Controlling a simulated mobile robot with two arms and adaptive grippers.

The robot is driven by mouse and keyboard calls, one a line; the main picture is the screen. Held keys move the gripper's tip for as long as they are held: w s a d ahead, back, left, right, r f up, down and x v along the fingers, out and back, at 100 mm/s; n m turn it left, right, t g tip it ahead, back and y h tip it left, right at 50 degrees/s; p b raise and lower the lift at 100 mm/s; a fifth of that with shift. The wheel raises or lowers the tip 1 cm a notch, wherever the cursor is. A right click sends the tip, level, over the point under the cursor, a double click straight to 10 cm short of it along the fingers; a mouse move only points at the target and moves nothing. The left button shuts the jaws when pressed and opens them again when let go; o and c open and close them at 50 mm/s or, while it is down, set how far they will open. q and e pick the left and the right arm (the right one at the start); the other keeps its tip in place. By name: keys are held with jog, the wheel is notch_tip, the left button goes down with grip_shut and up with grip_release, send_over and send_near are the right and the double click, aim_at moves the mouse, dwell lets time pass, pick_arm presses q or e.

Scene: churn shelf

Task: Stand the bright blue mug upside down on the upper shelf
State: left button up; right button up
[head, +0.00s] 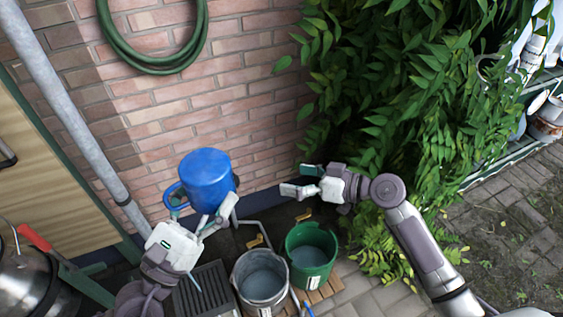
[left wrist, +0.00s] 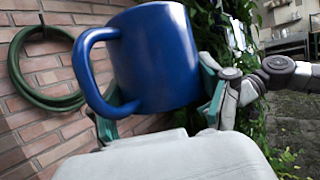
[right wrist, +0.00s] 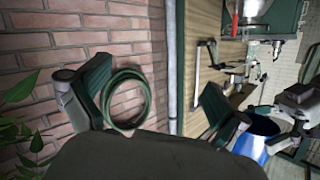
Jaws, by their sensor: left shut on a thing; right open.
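The bright blue mug (head: 207,180) is held in the air in front of the brick wall, its handle to the left. Its top face looks plain blue in the head view; I cannot tell for sure which end is up. My left gripper (head: 203,212) is shut on the mug's body; the mug also fills the left wrist view (left wrist: 155,60) between the fingers. Part of it shows in the right wrist view (right wrist: 248,146). My right gripper (head: 298,180) is open and empty, right of the mug. A shelf's upper board (head: 546,78) shows at the far right, partly behind leaves.
A grey bucket (head: 261,283) and a green bucket (head: 311,257) stand below the grippers. A leafy bush (head: 400,100) lies between the grippers and the shelf. White pots (head: 548,118) stand on the lower shelf. A hose (head: 155,65) hangs on the wall. A metal churn (head: 30,280) is at lower left.

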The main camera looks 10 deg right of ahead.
jog(key=s+a+r+n+g+y, duration=0.2)
jog(key=s+a+r+n+y, duration=0.15)
jog(key=r, duration=0.55)
jog(key=n+g+y, duration=0.2)
jog(key=n+g, duration=0.2)
jog(key=n, duration=0.2)
send_near(182, 169)
jog(key=shift+h, duration=0.25)
jog(key=a, duration=0.2)
jog(key=w+a, duration=0.1)
jog(key=a, duration=0.4)
jog(key=shift+w+f, duration=0.25)
jog(key=c, duration=1)
pick_arm(q)
jog(key=o, duration=1.3)
pick_arm(e)
jog(key=shift+c, duration=0.4)
pick_arm(q)
jog(key=shift+o, duration=0.2)
